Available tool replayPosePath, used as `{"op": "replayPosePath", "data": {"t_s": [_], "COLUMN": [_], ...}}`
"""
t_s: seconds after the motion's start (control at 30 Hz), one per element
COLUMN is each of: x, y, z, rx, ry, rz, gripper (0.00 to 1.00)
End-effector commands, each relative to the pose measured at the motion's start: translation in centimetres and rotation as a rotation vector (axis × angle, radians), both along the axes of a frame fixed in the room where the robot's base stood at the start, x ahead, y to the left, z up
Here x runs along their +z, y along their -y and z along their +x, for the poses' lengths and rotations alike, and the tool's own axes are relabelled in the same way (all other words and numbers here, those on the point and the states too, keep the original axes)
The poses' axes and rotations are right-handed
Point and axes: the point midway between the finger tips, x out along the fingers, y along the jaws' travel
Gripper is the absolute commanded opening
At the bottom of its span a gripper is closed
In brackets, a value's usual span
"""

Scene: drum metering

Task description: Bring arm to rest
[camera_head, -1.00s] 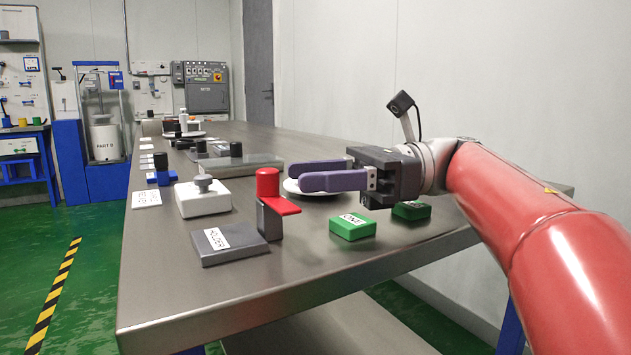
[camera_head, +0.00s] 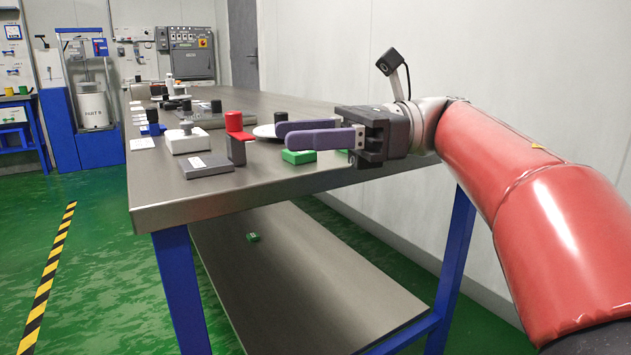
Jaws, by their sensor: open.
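My arm is red and reaches in from the right edge in the head view. My gripper (camera_head: 285,134) has two purple fingers, spread apart with nothing between them. It points left, over the right part of the steel table (camera_head: 170,190). In the picture the fingers overlap the white plate (camera_head: 266,132) and sit just above a green block (camera_head: 298,156). A second green block (camera_head: 342,154) is partly hidden by the gripper. I cannot tell the gripper's exact height over the table.
A red part (camera_head: 236,124) stands by a dark labelled holder (camera_head: 206,166) near the front edge. A white box with a knob (camera_head: 187,139) is behind it. The green floor at left is clear.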

Motion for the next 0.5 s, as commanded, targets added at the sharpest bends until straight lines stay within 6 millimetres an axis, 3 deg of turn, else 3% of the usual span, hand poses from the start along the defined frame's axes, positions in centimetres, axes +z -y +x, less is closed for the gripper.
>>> {"op": "replayPosePath", "data": {"t_s": [0.5], "x": [3.6], "y": [1.1], "z": [3.2], "rx": [-0.261], "ry": [-0.214], "rz": [0.205], "gripper": [0.45]}}
